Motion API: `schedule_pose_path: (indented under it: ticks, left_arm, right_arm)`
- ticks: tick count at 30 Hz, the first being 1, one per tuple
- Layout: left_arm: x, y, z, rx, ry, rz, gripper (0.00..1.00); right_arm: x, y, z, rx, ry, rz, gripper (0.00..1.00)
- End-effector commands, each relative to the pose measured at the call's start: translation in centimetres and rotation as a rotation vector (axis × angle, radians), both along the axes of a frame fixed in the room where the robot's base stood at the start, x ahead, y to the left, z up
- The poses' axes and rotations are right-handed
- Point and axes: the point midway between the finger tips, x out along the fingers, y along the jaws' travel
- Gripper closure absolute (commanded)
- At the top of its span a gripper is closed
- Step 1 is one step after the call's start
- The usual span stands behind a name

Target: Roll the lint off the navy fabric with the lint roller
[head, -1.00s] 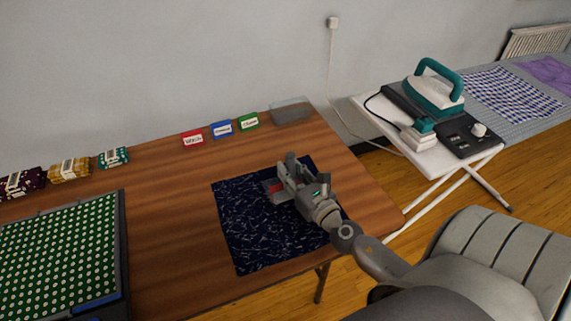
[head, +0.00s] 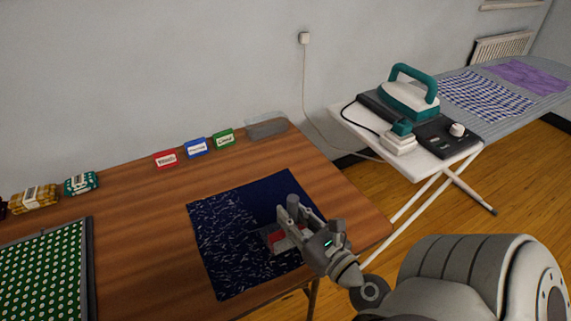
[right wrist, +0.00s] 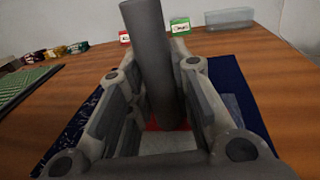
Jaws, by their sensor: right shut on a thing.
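The navy fabric (head: 216,246) lies flat on the wooden table. White lint flecks cover its left side and front, while the far right part is plain dark blue. My right gripper (head: 287,229) is over the right part of the fabric, shut on the lint roller (head: 293,203). The roller's grey handle stands up between the fingers, and it also shows in the right wrist view (right wrist: 153,60). Red and white parts of the roller show low at the fabric; whether it touches is hard to tell. My left gripper is not in view.
Red (head: 166,159), blue (head: 196,147) and green (head: 224,138) labelled cards and a clear container (head: 267,127) stand along the table's back. A green dotted mat (head: 45,275) lies at left near small bundles (head: 82,183). An iron (head: 410,100) stands at right. Table around the fabric is bare.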

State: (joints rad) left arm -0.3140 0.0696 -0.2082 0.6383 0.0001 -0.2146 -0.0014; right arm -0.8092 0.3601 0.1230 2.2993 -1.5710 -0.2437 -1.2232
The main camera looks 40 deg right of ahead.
Motion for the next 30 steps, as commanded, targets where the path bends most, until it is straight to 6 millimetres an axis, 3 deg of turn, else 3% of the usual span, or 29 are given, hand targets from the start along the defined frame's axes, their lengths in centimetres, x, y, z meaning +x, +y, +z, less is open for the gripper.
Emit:
schedule_pose_path:
  ticks: [1, 9, 12, 18, 30]
  left_arm:
    - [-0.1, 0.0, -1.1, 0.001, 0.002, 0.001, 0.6]
    - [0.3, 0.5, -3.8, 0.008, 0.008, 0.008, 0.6]
    - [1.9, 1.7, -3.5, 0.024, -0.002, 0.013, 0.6]
    - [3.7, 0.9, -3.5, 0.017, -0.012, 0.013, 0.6]
    - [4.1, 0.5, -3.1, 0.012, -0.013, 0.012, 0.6]
  right_arm:
    - [-0.6, 0.2, -0.6, 0.001, 0.001, 0.0, 1.0]
    - [-3.5, 0.8, -0.7, -0.001, 0.002, 0.0, 1.0]
    - [-4.3, 1.0, -0.6, -0.001, 0.004, 0.0, 1.0]
    - [-5.7, 1.4, -0.5, 0.0, 0.003, 0.0, 1.0]
    - [-6.0, 1.5, -0.1, 0.001, 0.001, 0.001, 1.0]
